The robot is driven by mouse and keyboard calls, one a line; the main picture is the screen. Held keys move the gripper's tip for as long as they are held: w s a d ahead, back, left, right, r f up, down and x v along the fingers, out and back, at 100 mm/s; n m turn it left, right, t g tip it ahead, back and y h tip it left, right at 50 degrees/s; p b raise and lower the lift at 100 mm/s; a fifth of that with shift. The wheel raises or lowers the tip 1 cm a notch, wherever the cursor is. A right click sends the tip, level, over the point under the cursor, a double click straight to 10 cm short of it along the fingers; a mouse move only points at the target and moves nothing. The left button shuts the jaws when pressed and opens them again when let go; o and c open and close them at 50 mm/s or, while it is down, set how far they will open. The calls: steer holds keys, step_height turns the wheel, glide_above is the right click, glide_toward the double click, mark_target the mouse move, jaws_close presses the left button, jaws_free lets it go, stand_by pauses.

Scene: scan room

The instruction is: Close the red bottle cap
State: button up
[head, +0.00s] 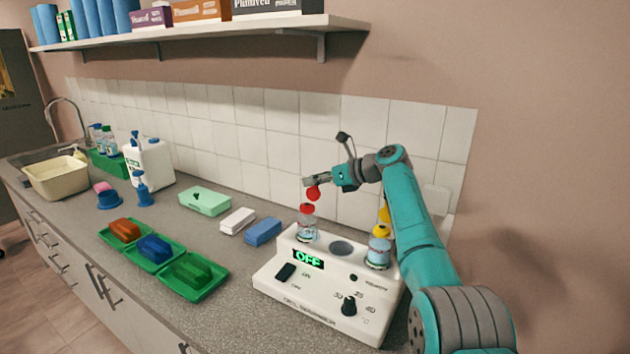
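The red-capped bottle (308,234) is clear and stands upright in the left well of a white warmer device (330,291). A red ring or cap part (307,209) sits at its top. A round red cap piece (313,193) shows just above that, apart from the ring or tilted up from it; I cannot tell if they are joined. My gripper (312,182) is directly above this red piece, pointing left, and touches it or nearly so. Whether the fingers are open or shut on it is too small to tell.
A bottle (378,255) with a yellow cap (385,214) stands in the right well, close to my arm. The middle well (341,248) is empty. The display (308,260) reads OFF. Green trays (152,253), a blue box (263,231) and a white box (237,220) lie left.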

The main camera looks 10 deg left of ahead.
jaws_close()
steer(key=shift+s, duration=0.1)
steer(key=shift+s+a+r+n+t, duration=0.1)
steer(key=shift+s+a+n+t, duration=0.2)
steer(key=shift+s+n+t, duration=0.55)
steer(key=shift+s+a+n+t+h, duration=0.25)
steer(key=shift+s+n+t+h, duration=0.25)
steer(key=shift+n, duration=0.55)
steer(key=s+n+t, duration=0.1)
steer(key=s+f+n+t, duration=0.1)
steer(key=n, duration=0.1)
steer(key=shift+s+a+f, duration=0.1)
steer(key=shift+s+a, duration=0.05)
steer(key=shift+a, duration=0.2)
steer(key=shift+s+a+f+n+t, duration=0.25)
steer(key=shift+s+f+n, duration=0.1)
steer(key=shift+n, duration=0.35)
steer(key=shift+s+a+f+n+t+y, duration=0.1)
steer(key=shift+s+f+n+t+y, duration=0.2)
steer(key=shift+f+n+t, duration=0.6)
steer(key=shift+s+a+f+n+t+y, duration=0.15)
steer(key=shift+s+f+n, duration=0.2)
steer(key=shift+n, duration=1)
steer(key=shift+s+f+n+t+y, duration=0.25)
steer(key=shift+f+n+t, duration=0.35)
steer(key=shift+n, duration=0.55)
steer(key=shift+f, duration=0.15)
